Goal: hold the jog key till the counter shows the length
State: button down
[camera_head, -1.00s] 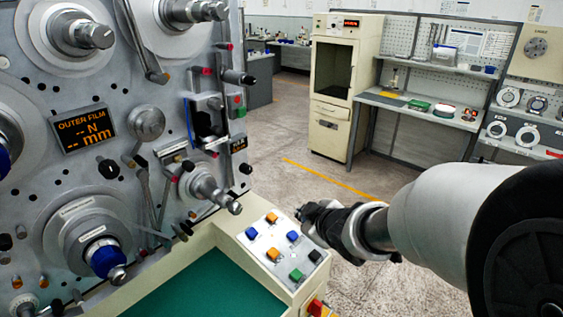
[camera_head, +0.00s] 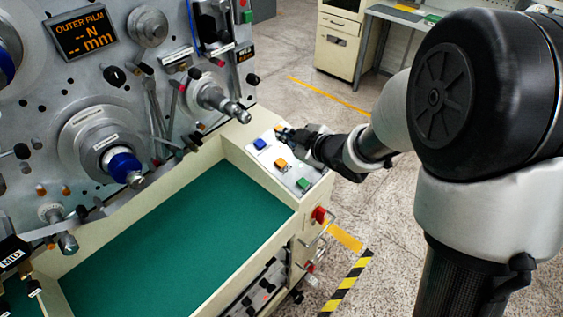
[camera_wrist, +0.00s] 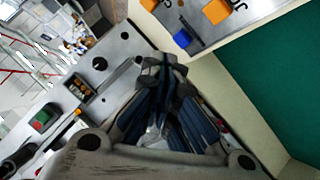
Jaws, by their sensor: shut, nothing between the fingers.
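The key panel (camera_head: 290,176) on the machine's right corner carries a blue key (camera_head: 260,144), an orange key (camera_head: 281,162) and a green key (camera_head: 304,183). The wrist view shows an orange key (camera_wrist: 216,11) and a blue key (camera_wrist: 182,40). I cannot tell which is the jog key. My gripper (camera_head: 282,133) is shut and empty over the panel's far side, hiding some keys; contact cannot be told. In the wrist view its fingertips (camera_wrist: 164,68) are together, beside the keys.
A spindle (camera_head: 220,104) juts from the machine face just left of the panel. A green bed (camera_head: 180,245) lies below, left of the panel. A red knob (camera_head: 319,215) sits on the panel's front side. A cream cabinet (camera_head: 338,40) stands behind; open floor lies between.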

aim_at(281, 165)
jog(key=f+b, duration=0.2)
jog(key=w+a+f+b, duration=0.1)
jog(key=f+b, duration=0.1)
jog(key=f, duration=0.1)
jog(key=f+b, duration=0.2)
jog(key=f, duration=0.1)
jog(key=shift+w+a+b, duration=0.2)
jog(key=shift+a+b, duration=0.15)
jog(key=shift+f, duration=0.1)
dwell(0.9)
jog(key=shift+a+f+b, duration=0.1)
jog(key=shift+f+b, duration=0.2)
jog(key=shift+b, duration=0.05)
jog(key=shift+w+f+b, duration=0.1)
jog(key=shift+f+b, duration=0.35)
dwell(5.0)
